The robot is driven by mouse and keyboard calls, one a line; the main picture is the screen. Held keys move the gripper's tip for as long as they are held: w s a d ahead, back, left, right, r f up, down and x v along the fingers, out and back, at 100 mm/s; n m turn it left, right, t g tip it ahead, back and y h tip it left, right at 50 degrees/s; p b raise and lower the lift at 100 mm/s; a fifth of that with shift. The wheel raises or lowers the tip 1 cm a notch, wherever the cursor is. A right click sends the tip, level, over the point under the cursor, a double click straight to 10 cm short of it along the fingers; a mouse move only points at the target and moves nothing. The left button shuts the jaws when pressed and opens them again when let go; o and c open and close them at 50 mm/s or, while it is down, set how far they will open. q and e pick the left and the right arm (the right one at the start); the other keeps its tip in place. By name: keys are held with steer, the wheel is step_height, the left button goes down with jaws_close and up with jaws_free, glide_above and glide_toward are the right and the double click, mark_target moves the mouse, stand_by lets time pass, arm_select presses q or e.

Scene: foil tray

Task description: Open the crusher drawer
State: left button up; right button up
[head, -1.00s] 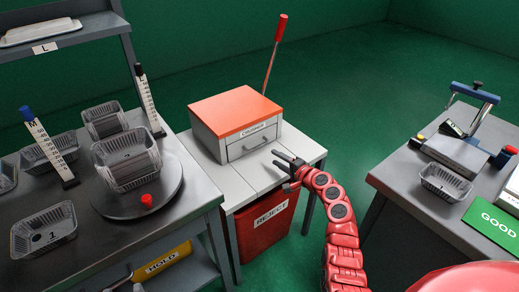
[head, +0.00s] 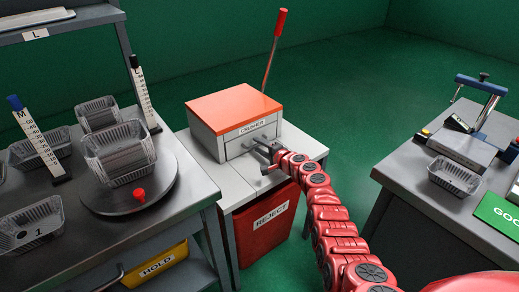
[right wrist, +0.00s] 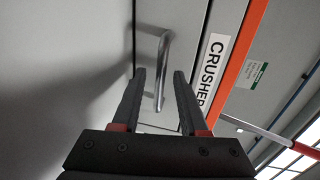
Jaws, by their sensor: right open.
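The crusher (head: 235,108) is a grey box with an orange lid on a small light table. Its drawer front (head: 238,145), under the CRUSHER label, looks flush with the box. My right gripper (head: 264,158) is at the drawer front, where it hides the handle in the head view. In the right wrist view the metal bar handle (right wrist: 164,60) lies between the two fingers of my right gripper (right wrist: 159,76). The fingers are open, with a gap on each side of the bar. My left gripper is not in view.
A red REJECT bin (head: 268,222) sits under the crusher's table. A red-handled lever (head: 274,48) rises behind the crusher. A bench with foil trays and a round turntable (head: 150,195) is at left. Another bench (head: 405,170) is at right.

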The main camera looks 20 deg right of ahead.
jaws_close()
stand_by(1.4)
